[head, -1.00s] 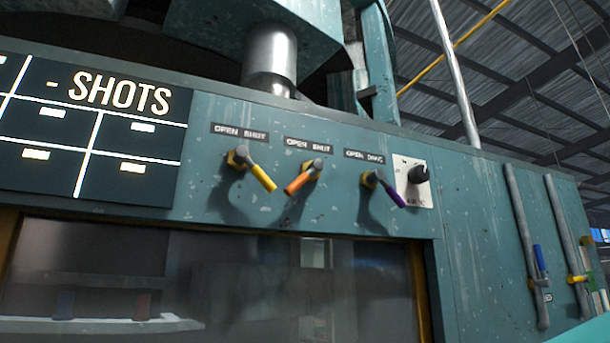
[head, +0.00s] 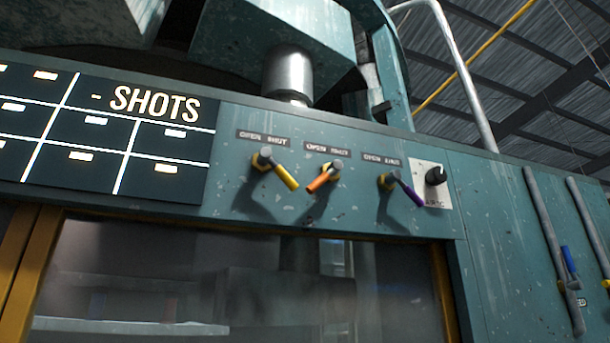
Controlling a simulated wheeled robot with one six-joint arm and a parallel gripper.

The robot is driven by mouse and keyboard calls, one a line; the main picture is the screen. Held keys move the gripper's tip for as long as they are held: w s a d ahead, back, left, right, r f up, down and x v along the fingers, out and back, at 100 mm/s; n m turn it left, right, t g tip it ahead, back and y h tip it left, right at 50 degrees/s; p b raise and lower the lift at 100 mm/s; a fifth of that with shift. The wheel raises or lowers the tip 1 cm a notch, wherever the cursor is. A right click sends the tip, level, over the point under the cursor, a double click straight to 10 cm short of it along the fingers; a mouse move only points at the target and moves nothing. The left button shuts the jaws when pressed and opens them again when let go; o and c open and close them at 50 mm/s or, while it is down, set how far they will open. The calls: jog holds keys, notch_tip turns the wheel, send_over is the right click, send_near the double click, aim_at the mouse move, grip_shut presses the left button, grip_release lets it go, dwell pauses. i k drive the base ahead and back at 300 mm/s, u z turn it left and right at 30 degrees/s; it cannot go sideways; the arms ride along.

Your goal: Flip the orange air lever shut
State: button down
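The orange lever (head: 321,180) is on the teal machine panel, in the middle of a row of three levers. Its handle points down and to the left from its pivot, under a label plate (head: 328,149) that seems to read OPEN SHUT. The yellow lever (head: 286,177) is just left of it and points down-right, under its own OPEN SHUT label. The purple lever (head: 410,193) is to the right and also points down-right. My gripper is not in view.
A black knob (head: 436,176) on a white plate sits right of the purple lever. A SHOTS board (head: 110,140) is at the left. Below is a yellow-framed window (head: 240,280). Pipes with a blue handle (head: 568,260) run down the right side. The space before the levers looks clear.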

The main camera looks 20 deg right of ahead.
aim_at(334, 166)
jog(key=z, duration=3.15)
jog(key=k, duration=1.5)
jog(key=u, duration=1.95)
